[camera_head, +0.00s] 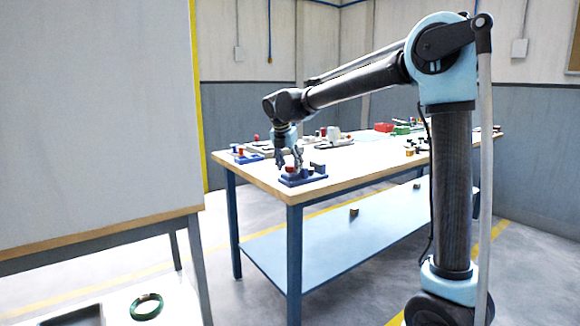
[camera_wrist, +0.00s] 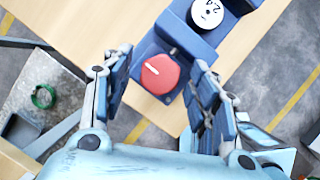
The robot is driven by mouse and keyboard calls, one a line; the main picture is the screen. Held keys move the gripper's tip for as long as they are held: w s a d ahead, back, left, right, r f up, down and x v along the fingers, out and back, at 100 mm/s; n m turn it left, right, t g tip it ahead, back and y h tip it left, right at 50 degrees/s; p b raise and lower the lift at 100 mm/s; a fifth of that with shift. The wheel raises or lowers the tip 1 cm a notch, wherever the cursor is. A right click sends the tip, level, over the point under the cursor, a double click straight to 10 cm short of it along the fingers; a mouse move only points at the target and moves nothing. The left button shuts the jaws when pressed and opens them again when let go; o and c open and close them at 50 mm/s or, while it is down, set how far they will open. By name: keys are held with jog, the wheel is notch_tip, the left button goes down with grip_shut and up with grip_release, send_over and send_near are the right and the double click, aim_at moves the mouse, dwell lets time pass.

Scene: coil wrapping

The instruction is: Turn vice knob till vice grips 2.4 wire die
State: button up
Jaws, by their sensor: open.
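The blue vice (camera_head: 303,179) stands at the near corner of the wooden table. In the wrist view its red knob (camera_wrist: 160,74), with a white mark pointing to the upper left, lies between my open fingers. The round white die marked 2.4 (camera_wrist: 207,13) sits in the blue vice (camera_wrist: 180,40) beyond the knob. I cannot tell how tightly the jaws sit on it. My gripper (camera_wrist: 160,92) is open, one finger on each side of the knob, with gaps visible. In the head view my gripper (camera_head: 290,158) is over the vice and partly hides it.
The wooden table (camera_head: 350,172) bears another blue device with a red knob (camera_head: 241,156) at its left end. Red and green items (camera_head: 390,127) lie farther back. A separate bench at the lower left holds a green coil (camera_head: 146,306).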

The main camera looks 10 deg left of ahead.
jog(key=c, duration=1.1)
jog(key=shift+o, duration=0.2)
jog(key=shift+m, duration=0.3)
